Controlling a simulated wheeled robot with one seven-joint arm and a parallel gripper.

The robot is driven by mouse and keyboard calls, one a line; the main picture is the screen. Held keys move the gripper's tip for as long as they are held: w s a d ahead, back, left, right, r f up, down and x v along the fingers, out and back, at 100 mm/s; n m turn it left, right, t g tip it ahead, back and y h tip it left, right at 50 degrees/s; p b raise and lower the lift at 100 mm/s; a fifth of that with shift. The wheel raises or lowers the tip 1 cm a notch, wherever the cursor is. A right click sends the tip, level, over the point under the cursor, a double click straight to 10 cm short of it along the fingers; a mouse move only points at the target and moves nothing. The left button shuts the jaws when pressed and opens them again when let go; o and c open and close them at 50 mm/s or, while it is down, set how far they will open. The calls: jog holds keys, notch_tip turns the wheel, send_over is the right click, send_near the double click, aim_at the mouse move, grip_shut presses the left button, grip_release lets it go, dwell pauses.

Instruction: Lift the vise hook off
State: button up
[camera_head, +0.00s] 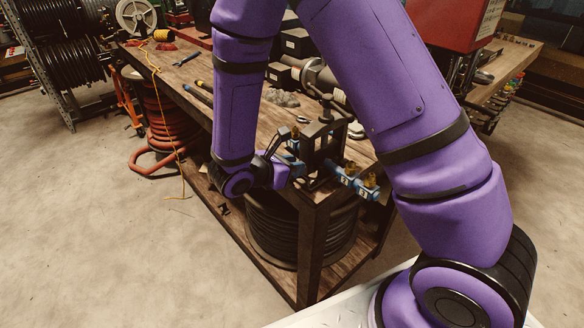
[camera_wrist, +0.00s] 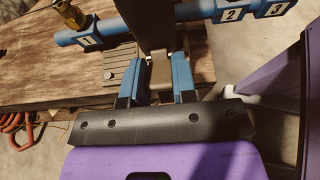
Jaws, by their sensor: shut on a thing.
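My gripper (camera_wrist: 160,82) is at the front end of the workbench, with its two blue fingers closed on a small tan-grey piece (camera_wrist: 160,70), which seems to be the vise hook. The piece sits against a dark upright post of the vise (camera_wrist: 148,22). In the head view the black vise frame (camera_head: 322,140) stands at the bench corner, and my gripper (camera_head: 290,166) reaches it from the left. The hook itself is too small and covered to make out there. Whether it is still seated on the vise cannot be told.
A blue pipe with numbered tags (camera_wrist: 190,15) and brass fittings (camera_wrist: 70,14) runs behind the post. The wooden bench (camera_head: 190,68) holds tools and dark boxes. A black hose coil (camera_head: 275,235) lies on the shelf below. The floor to the left (camera_head: 80,220) is clear.

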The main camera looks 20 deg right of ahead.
dwell(0.3)
jog(key=o, duration=0.9)
jog(key=shift+a, duration=0.1)
jog(key=v, duration=1)
jog(key=shift+a+r, duration=0.2)
jog(key=shift+r, duration=0.15)
jog(key=s+d+r+m+y, duration=0.4)
jog(key=s+d+r+m, duration=0.1)
jog(key=s+r+m, duration=0.1)
jog(key=s+d+r+m+y, duration=0.4)
jog(key=s+d+r+m, duration=0.2)
jog(key=r+m, duration=0.2)
jog(key=s+d+r+m+t+y, duration=0.1)
jog(key=s+d+r+m+y, duration=0.3)
jog(key=r, duration=0.6)
jog(key=shift+s+d+m+y, duration=0.2)
jog(key=shift+s+d+m, duration=0.25)
jog(key=shift+m, duration=0.45)
jog(key=shift+s+d+m+y, duration=0.25)
jog(key=shift+s+m, duration=0.3)
jog(key=shift+m, duration=0.35)
